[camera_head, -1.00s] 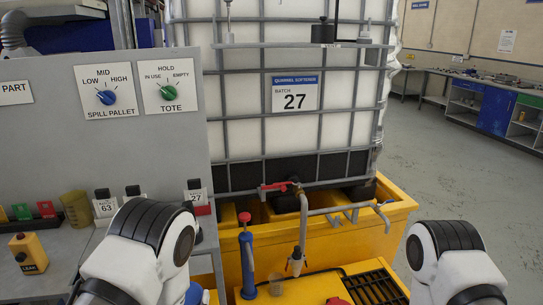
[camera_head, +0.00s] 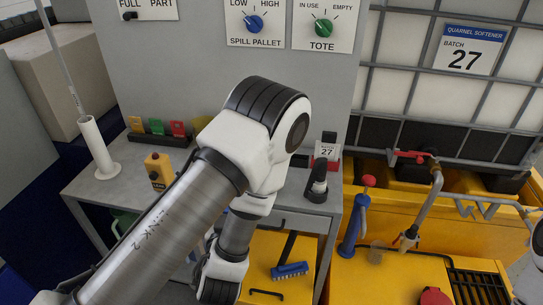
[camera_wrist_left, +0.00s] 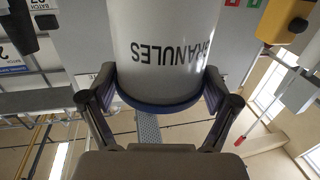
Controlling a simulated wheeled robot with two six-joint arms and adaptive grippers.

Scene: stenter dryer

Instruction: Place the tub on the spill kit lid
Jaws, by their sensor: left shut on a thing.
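In the left wrist view a white tub (camera_wrist_left: 160,48) with upside-down lettering GRANULES and a dark blue end sits between the two fingers of my left gripper (camera_wrist_left: 158,85), which is shut on it. In the head view my left arm reaches down in front of the bench; its gripper and the tub are hidden or out of frame. A yellow lid (camera_head: 256,262) with a black handle lies low beside the arm and looks like the spill kit lid; no label shows. My right gripper is not in view.
A blue brush (camera_head: 290,270) is on the yellow surface. The grey bench (camera_head: 97,190) holds a yellow control box (camera_head: 158,171) and a black-handled stand with a 27 tag (camera_head: 318,183). The yellow spill pallet (camera_head: 470,235) with pipes and a blue pump (camera_head: 353,225) stands right.

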